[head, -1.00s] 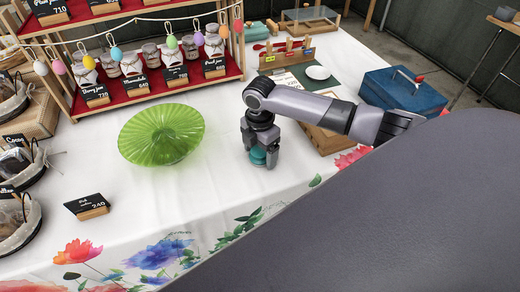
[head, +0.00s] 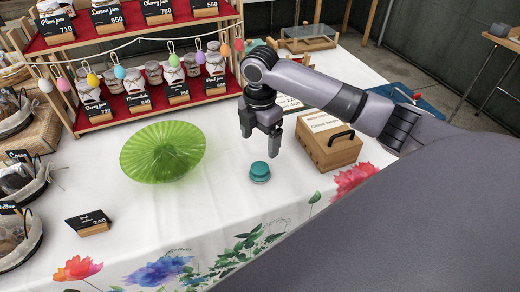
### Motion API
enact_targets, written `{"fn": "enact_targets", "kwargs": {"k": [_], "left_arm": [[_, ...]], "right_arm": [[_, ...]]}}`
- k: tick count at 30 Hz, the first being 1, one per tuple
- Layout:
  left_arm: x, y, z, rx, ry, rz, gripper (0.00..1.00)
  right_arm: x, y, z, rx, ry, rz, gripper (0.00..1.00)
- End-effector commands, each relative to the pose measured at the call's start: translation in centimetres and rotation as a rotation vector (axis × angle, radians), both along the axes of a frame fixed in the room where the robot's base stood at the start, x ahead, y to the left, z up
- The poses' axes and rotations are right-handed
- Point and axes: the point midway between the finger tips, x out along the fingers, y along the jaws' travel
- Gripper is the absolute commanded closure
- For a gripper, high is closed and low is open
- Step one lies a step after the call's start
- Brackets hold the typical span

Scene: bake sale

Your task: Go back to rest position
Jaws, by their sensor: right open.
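My right gripper (head: 261,142) is open and empty in the head view. It hangs above the white table, over and a little behind a small teal round object (head: 259,172). The teal object stands on the tablecloth, apart from the fingers. My right arm reaches in from the right side. My left gripper is not in view.
A green cake stand (head: 163,151) is left of the teal object. A wooden box with a handle (head: 328,143) is close right of the gripper. A red-shelved jar rack (head: 135,104) stands behind. A price sign (head: 88,222) and baskets are at left.

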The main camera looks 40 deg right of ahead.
Motion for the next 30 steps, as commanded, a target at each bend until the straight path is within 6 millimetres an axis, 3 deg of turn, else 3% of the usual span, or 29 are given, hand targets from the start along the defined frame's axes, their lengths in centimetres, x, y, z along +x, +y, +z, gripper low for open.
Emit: {"fn": "enact_targets", "kwargs": {"k": [6, 21, 26, 30], "left_arm": [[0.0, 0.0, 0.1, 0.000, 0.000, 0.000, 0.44], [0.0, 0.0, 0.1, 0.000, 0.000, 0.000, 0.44], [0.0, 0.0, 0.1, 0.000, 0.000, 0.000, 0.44], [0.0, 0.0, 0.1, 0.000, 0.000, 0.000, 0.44]], "right_arm": [[0.0, 0.0, 1.0, 0.000, 0.001, 0.000, 0.13], [-0.1, 0.1, 0.8, 0.000, 0.001, -0.001, 0.13], [-1.2, 2.0, -1.0, 0.012, -0.004, -0.022, 0.13], [-3.6, 5.3, -4.0, 0.048, -0.028, -0.092, 0.13]]}}
